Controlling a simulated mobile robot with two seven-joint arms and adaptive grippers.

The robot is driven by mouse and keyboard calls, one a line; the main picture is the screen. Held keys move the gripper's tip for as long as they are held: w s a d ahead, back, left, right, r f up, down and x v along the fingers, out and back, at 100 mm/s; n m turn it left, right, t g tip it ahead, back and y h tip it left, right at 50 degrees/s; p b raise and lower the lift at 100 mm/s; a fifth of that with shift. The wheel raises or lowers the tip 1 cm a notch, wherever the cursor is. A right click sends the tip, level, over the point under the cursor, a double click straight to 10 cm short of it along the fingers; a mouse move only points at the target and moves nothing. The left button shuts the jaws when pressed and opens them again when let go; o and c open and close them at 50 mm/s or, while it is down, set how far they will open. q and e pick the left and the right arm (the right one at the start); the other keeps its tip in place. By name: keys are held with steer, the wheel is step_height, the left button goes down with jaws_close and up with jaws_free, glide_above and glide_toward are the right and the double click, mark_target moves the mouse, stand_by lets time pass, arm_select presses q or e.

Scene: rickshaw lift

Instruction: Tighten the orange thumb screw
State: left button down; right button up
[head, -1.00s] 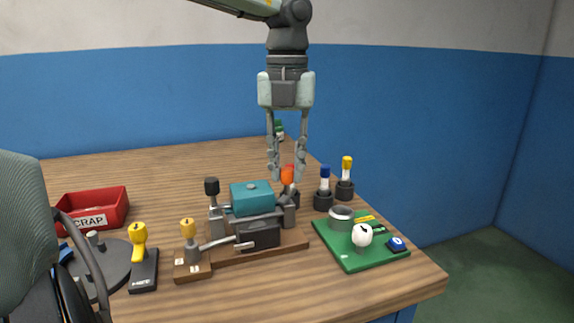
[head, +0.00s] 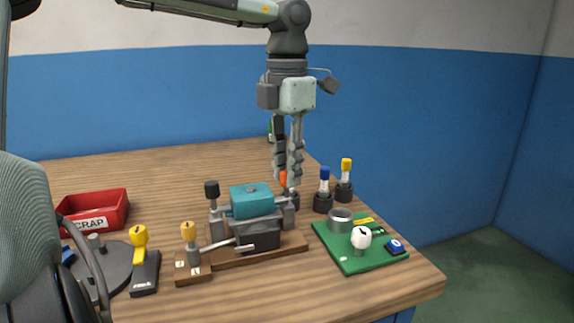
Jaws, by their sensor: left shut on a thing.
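The orange thumb screw (head: 284,179) shows as a small orange piece at the right rear of the vise-like fixture (head: 257,235). My left gripper (head: 287,179) comes down from above with its fingers pointing down, and it is shut on the orange screw. The fingers cover much of the screw, so its lower end is partly hidden. The fixture holds a teal block (head: 251,201) on a wooden base. My right gripper is not in view.
A black-topped post (head: 212,190) stands at the fixture's left. Blue (head: 324,181) and yellow (head: 346,174) handled tools stand in black holders just right of my gripper. A green board (head: 362,258) lies front right, a red scrap bin (head: 94,212) at left. Rear left table is clear.

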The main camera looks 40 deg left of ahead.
mark_target(287, 172)
arm_select(q)
steer(key=shift+m, duration=0.3)
stand_by(0.4)
steer(key=c, duration=1.3)
jaws_free()
steer(key=shift+c, duration=0.2)
steer(key=shift+r, duration=0.1)
step_height(287, 172, up, 12)
